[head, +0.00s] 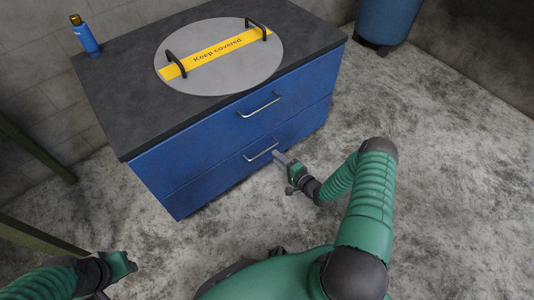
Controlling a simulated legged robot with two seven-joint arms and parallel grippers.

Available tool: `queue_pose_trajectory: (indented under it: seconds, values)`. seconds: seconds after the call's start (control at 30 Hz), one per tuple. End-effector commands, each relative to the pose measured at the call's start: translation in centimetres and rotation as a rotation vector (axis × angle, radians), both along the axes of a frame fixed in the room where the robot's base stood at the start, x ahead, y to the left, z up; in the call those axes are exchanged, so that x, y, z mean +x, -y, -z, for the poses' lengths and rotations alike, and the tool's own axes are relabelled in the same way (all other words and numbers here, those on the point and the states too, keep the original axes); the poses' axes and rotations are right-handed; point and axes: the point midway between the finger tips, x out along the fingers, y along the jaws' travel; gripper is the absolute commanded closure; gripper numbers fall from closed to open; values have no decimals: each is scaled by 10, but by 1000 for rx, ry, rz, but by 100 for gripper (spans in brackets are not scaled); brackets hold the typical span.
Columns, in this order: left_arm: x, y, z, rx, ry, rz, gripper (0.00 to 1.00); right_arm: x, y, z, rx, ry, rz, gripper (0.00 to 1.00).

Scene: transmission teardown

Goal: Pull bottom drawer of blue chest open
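The blue chest (195,165) has a dark top and two drawers, one above the other. The bottom drawer (215,180) looks shut and has a silver bar handle (261,150). The top drawer has a similar handle (259,106). My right gripper (279,157) is at the right end of the bottom handle, close to it. I cannot tell whether its fingers touch or enclose the handle. My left gripper (122,264) is at the lower left, away from the chest, and its fingers are hard to make out.
A round grey lid (235,77) with two black handles and a yellow "Keep covered" strip lies on the chest. A blue bottle (86,39) stands at its left corner. A blue barrel (383,22) is at the back right. Concrete floor before the drawers is free.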

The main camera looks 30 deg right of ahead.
Motion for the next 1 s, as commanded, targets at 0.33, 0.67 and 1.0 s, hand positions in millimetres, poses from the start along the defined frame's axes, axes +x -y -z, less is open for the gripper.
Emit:
queue_pose_trajectory:
  seconds: [0.33,0.67,1.0]
  values:
    - [0,0,35,0,0,0,64,66,-5,16,-1,0,1,68]
    - [0,0,35,0,0,0,64,71,-5,14,0,-1,1,69]
    - [0,0,35,0,0,0,64,70,-5,15,0,-2,1,100]
